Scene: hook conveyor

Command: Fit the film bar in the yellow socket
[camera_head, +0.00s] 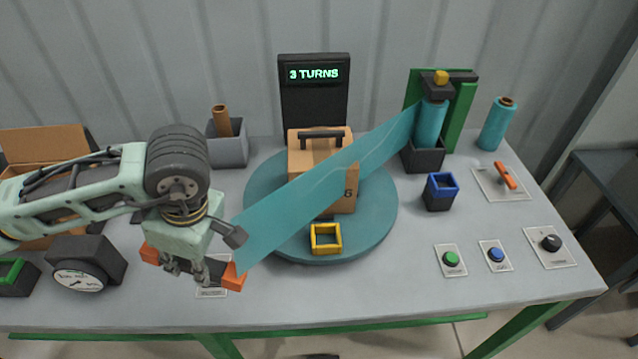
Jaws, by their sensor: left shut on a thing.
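My left gripper (187,268) is shut on the film bar, whose orange ends (233,277) show on both sides of the fingers. The bar is held above the front left of the table, left of the yellow socket. A teal film (300,203) runs from the bar up to the roll (431,125) at the back right, crossing in front of the carton (307,160). The yellow socket (325,238) is a square open frame at the front of the teal turntable (376,218); it looks empty. My right gripper is not in view.
A blue socket (440,192) stands right of the turntable, and a green one (12,272) at far left. A dial gauge (85,265) sits left of my gripper. A display (314,74) reads "3 TURNS". Buttons and a knob (550,243) line the front right.

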